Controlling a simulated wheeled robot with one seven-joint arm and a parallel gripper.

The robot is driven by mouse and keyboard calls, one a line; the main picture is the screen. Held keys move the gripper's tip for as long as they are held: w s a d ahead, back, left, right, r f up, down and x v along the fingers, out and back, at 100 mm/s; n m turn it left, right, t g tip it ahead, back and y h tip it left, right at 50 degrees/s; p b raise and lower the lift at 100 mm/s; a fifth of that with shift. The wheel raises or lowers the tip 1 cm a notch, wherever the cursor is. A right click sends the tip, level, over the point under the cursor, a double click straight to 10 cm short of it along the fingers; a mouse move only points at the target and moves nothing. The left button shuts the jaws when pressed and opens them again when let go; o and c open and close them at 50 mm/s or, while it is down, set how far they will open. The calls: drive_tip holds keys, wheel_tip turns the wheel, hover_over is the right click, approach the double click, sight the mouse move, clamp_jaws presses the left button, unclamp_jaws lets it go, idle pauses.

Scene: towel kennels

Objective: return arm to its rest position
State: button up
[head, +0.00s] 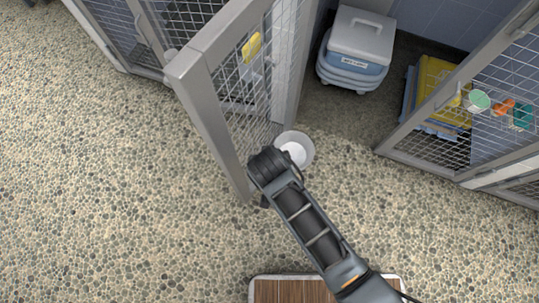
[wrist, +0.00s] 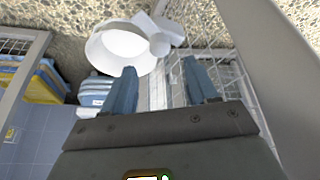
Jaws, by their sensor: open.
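My arm (head: 310,225) reaches up and left from the lower right of the head view. It ends at a dark joint beside the post of an open mesh door (head: 215,110). My gripper is hidden there. In the wrist view my gripper (wrist: 159,66) shows with its two blue-grey fingers apart and nothing held between them. Mesh shows behind the fingers. A white round bowl-like thing (head: 297,149) is just beyond the arm's end; a white round form also shows past the fingers in the wrist view (wrist: 120,45).
A kennel bay holds a white and blue lidded box (head: 358,45) and a yellow and blue stack (head: 440,85). Another mesh door (head: 490,110) with coloured items stands at right. A wood-topped surface (head: 285,291) is at the bottom. Pebbled floor at left is clear.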

drive_tip(key=shift+s+r, duration=0.15)
drive_tip(key=shift+r, duration=0.25)
